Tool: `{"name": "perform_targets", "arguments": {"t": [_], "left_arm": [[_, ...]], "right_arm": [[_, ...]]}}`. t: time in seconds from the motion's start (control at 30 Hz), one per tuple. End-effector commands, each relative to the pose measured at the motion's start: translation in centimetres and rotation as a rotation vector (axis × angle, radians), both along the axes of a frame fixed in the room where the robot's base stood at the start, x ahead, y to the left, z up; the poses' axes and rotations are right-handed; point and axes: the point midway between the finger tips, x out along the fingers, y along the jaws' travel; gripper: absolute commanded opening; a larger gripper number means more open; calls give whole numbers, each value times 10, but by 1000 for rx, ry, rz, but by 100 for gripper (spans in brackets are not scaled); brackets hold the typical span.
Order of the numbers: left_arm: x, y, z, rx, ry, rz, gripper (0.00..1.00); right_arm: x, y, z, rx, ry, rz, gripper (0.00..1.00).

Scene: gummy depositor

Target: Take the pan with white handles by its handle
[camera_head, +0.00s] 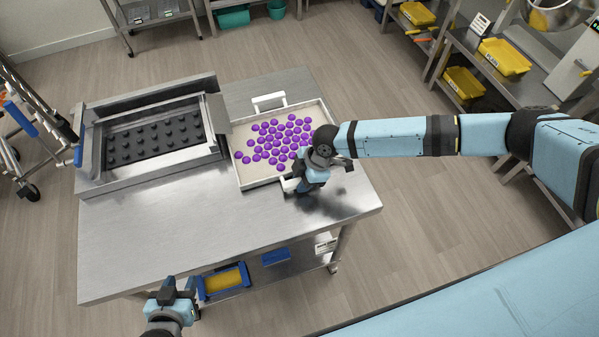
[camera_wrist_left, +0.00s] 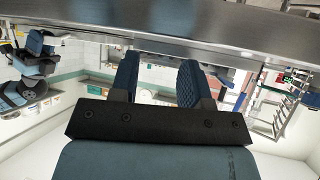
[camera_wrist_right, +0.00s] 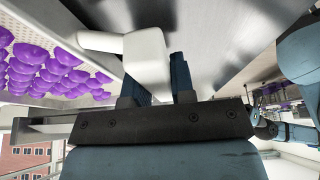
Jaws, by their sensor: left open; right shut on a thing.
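The pan (camera_head: 241,172) is a shallow pale tray with several purple gummies in it, standing on the steel table. One white handle (camera_head: 269,101) shows on its far side. The near white handle (camera_head: 290,184) is partly hidden by my right gripper (camera_head: 311,184). In the right wrist view the near handle (camera_wrist_right: 148,62) sits between the fingers of my right gripper (camera_wrist_right: 166,80), which is shut on it. My left gripper (camera_head: 177,287) is open and empty, low in front of the table's near edge; its spread fingers show in the left wrist view (camera_wrist_left: 158,80).
The steel table (camera_head: 215,230) has a clear front area. A metal depositor machine with a dark mould (camera_head: 155,140) stands left of the pan. Blue and yellow bins (camera_head: 224,281) sit on the lower shelf. Shelving with yellow bins (camera_head: 504,57) stands at the right.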

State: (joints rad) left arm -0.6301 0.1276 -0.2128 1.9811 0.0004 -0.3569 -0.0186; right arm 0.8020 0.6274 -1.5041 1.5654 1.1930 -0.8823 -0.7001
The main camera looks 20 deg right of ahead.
Motion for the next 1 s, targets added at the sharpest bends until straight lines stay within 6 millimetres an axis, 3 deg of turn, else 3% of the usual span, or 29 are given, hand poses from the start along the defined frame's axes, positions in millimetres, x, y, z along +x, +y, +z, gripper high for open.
{"name": "perform_targets", "arguments": {"t": [0.1, 0.23, 0.7, 1.0], "left_arm": [[3, 1, 15, -1, -4, 5, 43], [5, 1, 19, -16, -2, 24, 43], [5, 1, 5, -10, 4, 24, 43], [0, 3, 6, 7, -7, -3, 43]], "right_arm": [[1, 0, 18, 2, -2, 0, 0], [1, -1, 36, 3, -2, 0, 0], [5, -124, 28, -1, -2, -4, 0], [6, -172, 29, 0, -2, -1, 0]]}}
